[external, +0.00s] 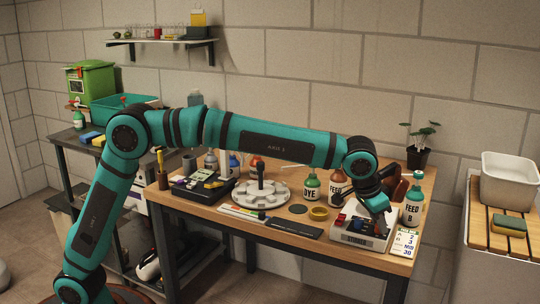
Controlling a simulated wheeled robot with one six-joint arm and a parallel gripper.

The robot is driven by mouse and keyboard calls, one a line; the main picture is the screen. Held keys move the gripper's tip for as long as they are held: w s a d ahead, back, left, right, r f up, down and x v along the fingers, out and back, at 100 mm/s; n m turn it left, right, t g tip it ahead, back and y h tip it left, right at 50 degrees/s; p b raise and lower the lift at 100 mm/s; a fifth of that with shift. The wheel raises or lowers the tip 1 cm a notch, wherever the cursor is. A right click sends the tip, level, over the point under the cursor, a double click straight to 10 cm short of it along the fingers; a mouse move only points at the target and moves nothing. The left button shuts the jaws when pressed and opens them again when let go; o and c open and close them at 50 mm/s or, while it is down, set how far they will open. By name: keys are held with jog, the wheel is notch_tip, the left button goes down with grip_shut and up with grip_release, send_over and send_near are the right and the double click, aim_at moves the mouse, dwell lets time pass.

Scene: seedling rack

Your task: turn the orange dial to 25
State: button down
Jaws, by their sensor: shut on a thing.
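A white and grey control box (352,238) stands at the right front of the wooden table, with small red and blue parts on its top. My gripper (376,205) points down onto the right part of this box. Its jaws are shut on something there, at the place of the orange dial. The dial itself is hidden behind the gripper, so its pointer and scale cannot be read in this view.
A card with numbers (404,241) is beside the box. FEED bottles (412,207), a DYE bottle (311,187), a yellow ring (319,213) and a round grey tray (262,195) stand nearby. A potted seedling (418,157) is behind.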

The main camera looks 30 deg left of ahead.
jog(key=m+g, duration=0.1)
jog(key=m, duration=0.1)
jog(key=m+h, duration=0.1)
jog(key=m, duration=0.2)
jog(key=shift+w+a+g, duration=0.1)
jog(key=shift+w+g, duration=0.05)
jog(key=shift+g, duration=0.25)
jog(key=m+g, duration=0.1)
jog(key=m, duration=0.2)
jog(key=m+g, duration=0.1)
jog(key=m, duration=0.2)
jog(key=shift+w, duration=0.1)
dwell(0.3)
jog(key=c, duration=1.2)
grip_release()
jog(key=v, duration=1.7)
jog(key=shift+w+a, duration=0.15)
jog(key=shift+w, duration=0.2)
jog(key=shift+r, duration=0.15)
